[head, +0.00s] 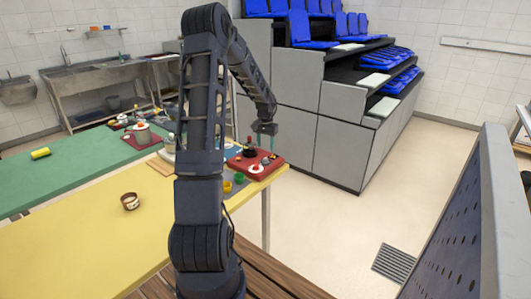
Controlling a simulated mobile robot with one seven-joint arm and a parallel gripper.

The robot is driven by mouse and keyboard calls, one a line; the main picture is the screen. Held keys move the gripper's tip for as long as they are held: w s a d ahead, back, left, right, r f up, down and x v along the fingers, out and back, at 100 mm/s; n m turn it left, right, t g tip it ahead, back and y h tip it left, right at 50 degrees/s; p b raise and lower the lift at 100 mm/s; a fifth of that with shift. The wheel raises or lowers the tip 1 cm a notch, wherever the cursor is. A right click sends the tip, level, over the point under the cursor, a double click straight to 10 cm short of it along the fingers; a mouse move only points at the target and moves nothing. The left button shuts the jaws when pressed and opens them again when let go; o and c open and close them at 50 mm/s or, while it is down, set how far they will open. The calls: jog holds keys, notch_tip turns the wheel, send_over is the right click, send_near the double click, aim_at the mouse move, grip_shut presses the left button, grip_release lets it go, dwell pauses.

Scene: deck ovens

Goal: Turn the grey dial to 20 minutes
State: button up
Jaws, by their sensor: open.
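A red box or board (267,173) lies at the far right corner of the yellow table. On it are a dark knob-like part (249,151) and a round white part (257,168) with a red middle. I cannot make out a grey dial or any minute marks at this size. My gripper (262,145) points down over the red board, its thin greenish fingers apart and nothing seen between them. I cannot tell whether a fingertip touches anything on the board. My arm hides part of the table to the left of the board.
The yellow table (75,245) holds a brown jar (130,201), with green (239,178) and yellow (227,186) cups near the board. A green table (75,172) stands behind. Stepped blue seats (313,31) rise beyond; a grey perforated panel (455,235) stands right.

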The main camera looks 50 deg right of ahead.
jog(key=shift+r, duration=1.45)
jog(key=w+a+r+n+t, duration=0.15)
jog(key=w+a+r, duration=0.35)
jog(key=a, duration=0.6)
jog(key=w+a+r+n, duration=0.3)
jog(key=a+r, duration=0.4)
jog(key=a, duration=0.3)
jog(key=w+a+r+n+t, duration=0.1)
jog(key=w+a+r+n, duration=0.15)
jog(key=a+r, duration=0.6)
jog(key=s+a+r+n, duration=0.1)
jog(key=s+a+n, duration=0.1)
jog(key=a, duration=0.8)
jog(key=s+a+r+n, duration=0.1)
jog(key=s+a+n, duration=0.1)
jog(key=a, duration=0.7)
jog(key=s+a+n+t, duration=0.2)
jog(key=s+a+n, duration=0.2)
jog(key=s+a, duration=0.7)
jog(key=shift+a+f, duration=0.15)
jog(key=shift+a, duration=0.5)
